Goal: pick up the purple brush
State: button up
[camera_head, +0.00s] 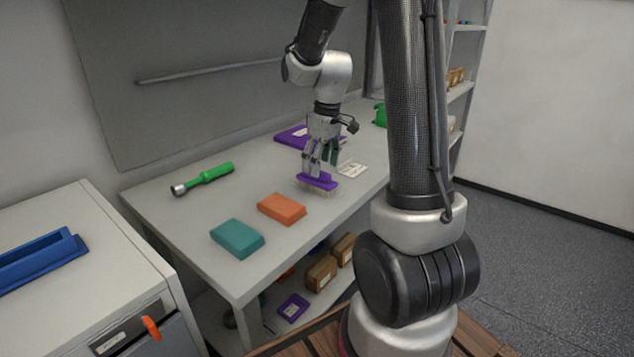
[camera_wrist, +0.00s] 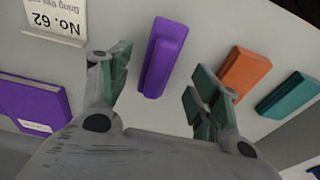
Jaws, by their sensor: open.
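The purple brush (camera_head: 317,181) lies on the grey table, its bristles facing down. In the wrist view the brush (camera_wrist: 162,58) shows as a long purple block, tilted a little, in the gap between the fingers and beyond their tips. My gripper (camera_head: 320,158) is above the brush, pointing down at it. In the wrist view my gripper (camera_wrist: 158,85) is open, with one finger to each side of the brush and nothing held. Whether the fingertips are level with the brush's handle cannot be told.
An orange block (camera_head: 282,208) and a teal block (camera_head: 237,238) lie in front on the table (camera_head: 180,219). A green-handled tool (camera_head: 204,178) lies left. A purple book-like item (camera_head: 292,137) and a "No. 62" card (camera_wrist: 52,22) lie nearby. A shelf (camera_head: 461,90) stands behind.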

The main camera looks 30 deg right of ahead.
aim_at(317, 180)
jog(key=f, duration=0.2)
jog(key=w+f, duration=0.1)
jog(key=f, duration=0.3)
jog(key=shift+w+a, duration=0.2)
jog(key=shift+a, duration=0.05)
jog(key=shift+r, duration=0.1)
jog(key=c, duration=1.1)
